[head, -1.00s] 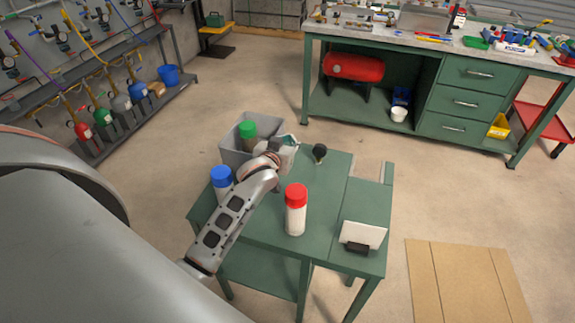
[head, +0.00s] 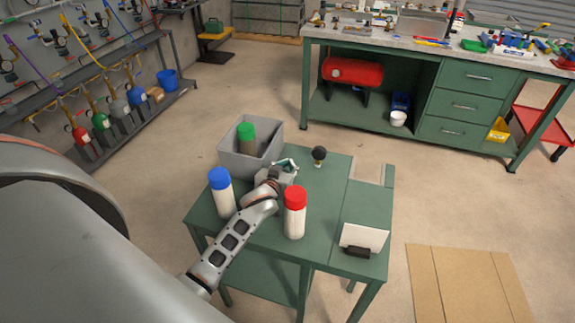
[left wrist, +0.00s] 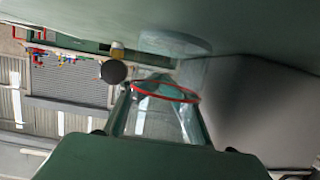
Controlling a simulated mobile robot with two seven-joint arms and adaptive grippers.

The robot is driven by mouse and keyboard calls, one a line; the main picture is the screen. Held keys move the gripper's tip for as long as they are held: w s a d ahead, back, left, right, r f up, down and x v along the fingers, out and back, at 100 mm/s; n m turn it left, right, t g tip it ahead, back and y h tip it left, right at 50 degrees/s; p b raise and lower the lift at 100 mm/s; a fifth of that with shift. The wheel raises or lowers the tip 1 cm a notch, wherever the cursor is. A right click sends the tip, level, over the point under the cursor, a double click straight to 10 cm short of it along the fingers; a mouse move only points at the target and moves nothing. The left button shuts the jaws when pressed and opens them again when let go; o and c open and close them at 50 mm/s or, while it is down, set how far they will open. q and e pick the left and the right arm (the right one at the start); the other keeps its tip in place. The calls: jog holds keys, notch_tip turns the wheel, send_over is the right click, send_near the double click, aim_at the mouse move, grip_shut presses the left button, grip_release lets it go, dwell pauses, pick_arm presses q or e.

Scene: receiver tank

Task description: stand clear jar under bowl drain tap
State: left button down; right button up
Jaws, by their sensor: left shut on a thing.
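The clear jar (left wrist: 160,115) with a red ring shows between my left gripper's fingers in the left wrist view. My left gripper (head: 288,165) is shut on it, low over the middle of the green table (head: 330,205). In the head view the jar is too small and covered to make out. A faint clear round shape (left wrist: 175,42) lies by the green surface in the wrist view; I cannot tell whether the jar touches the table. I cannot make out a bowl or drain tap. My right gripper is not in view.
A grey bin (head: 270,140) holding a green-capped bottle (head: 246,137) stands behind the gripper. A blue-capped bottle (head: 221,190), a red-capped bottle (head: 295,212) and a black knob (head: 319,154) are close by. A white plate (head: 364,237) stands at the right. The table's right part is mostly clear.

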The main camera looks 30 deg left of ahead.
pick_arm(q)
jog(key=shift+f, duration=0.1)
jog(key=c, duration=2.2)
grip_release()
jog(key=shift+f, duration=0.1)
jog(key=o, duration=0.8)
jog(key=shift+c, duration=0.2)
